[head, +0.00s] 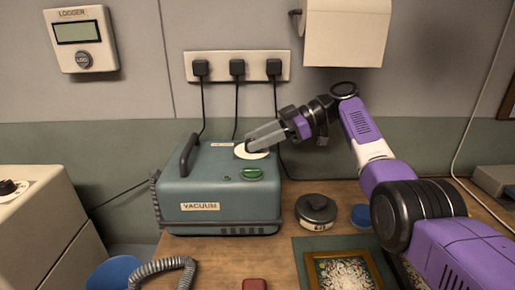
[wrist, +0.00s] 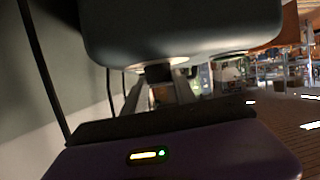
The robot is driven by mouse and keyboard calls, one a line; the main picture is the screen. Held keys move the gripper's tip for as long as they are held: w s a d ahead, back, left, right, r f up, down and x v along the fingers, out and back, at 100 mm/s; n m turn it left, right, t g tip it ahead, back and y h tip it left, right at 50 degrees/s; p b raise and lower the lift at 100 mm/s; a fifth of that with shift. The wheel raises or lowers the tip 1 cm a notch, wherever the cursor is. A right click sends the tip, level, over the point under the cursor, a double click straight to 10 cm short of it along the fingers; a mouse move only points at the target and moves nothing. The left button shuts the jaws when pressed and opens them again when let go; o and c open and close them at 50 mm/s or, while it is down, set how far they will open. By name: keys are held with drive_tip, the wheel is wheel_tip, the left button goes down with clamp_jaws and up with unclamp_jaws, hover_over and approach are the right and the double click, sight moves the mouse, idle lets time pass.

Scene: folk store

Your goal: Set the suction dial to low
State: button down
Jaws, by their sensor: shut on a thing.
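The vacuum unit (head: 190,190), a teal box labelled VACUUM, stands on the wooden table in the head view. The suction dial shows as a white round face (head: 243,153) on its top at the right; its knob is mostly hidden by my fingers. My gripper (head: 254,144) reaches in from the right, tilted down, with its fingertips at the dial, shut on the dial's knob. The dial's setting cannot be read. In the wrist view my fingers (wrist: 162,98) point away below a dark rounded body, and the dial is not clear.
A green oval button (head: 252,173) sits on the unit near the dial, and a black handle (head: 189,155) rises at its left. A socket strip (head: 237,66) with black plugs is on the wall behind. A dark round tin (head: 316,209) and a framed picture (head: 342,272) lie to the right.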

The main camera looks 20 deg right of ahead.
drive_tip(key=shift+d+f+n+g+b, duration=0.15)
drive_tip(key=shift+n+g+b, duration=0.3)
drive_tip(key=shift+b, duration=0.4)
drive_tip(key=c, duration=1)
unclamp_jaws()
